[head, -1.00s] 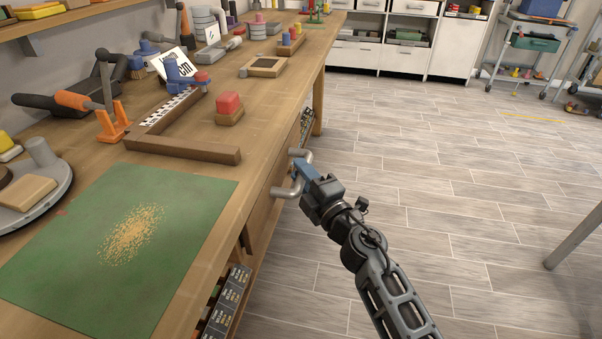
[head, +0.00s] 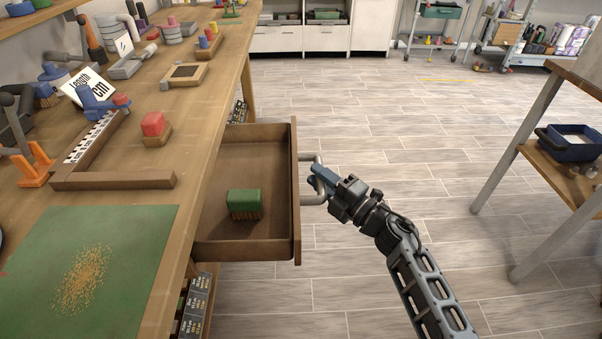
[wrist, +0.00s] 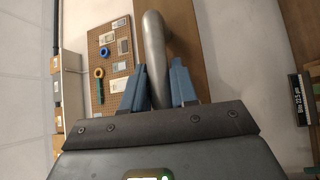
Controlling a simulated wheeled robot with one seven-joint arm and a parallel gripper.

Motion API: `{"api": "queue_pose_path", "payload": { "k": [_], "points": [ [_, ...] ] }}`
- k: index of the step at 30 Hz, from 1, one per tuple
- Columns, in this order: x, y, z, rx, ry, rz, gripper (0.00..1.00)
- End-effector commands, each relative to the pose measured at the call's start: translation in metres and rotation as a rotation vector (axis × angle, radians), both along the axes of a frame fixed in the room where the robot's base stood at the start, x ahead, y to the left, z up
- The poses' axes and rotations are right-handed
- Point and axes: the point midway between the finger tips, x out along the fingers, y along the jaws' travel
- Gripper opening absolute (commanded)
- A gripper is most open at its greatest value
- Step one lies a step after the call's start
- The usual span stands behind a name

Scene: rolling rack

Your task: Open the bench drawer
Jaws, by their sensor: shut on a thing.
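The bench drawer (head: 222,242) stands pulled out from under the workbench (head: 170,205), and its inside shows in the head view. A green brush (head: 245,204) with brown bristles lies in it. A grey bar handle (head: 306,200) is on the drawer's front. My gripper (head: 317,178) is at the handle, on the side away from the bench. In the wrist view the blue fingers of my gripper (wrist: 163,85) are on either side of the metal handle bar (wrist: 154,55), shut on it.
A green mat (head: 110,235) with scattered crumbs and a wooden frame (head: 115,180) lie on the bench top. A second table (head: 585,72) with a blue tray (head: 562,150) on its lower shelf stands at the right. Bare floor (head: 400,120) lies between.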

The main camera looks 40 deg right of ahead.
Motion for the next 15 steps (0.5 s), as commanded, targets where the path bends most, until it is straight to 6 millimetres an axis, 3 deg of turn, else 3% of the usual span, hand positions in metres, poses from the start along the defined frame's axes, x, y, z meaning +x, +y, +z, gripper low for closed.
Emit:
{"api": "queue_pose_path", "payload": {
  "k": [15],
  "points": [
    [-0.0062, -0.0075, -0.0017, 0.001, 0.002, 0.001, 0.0]
  ]
}}
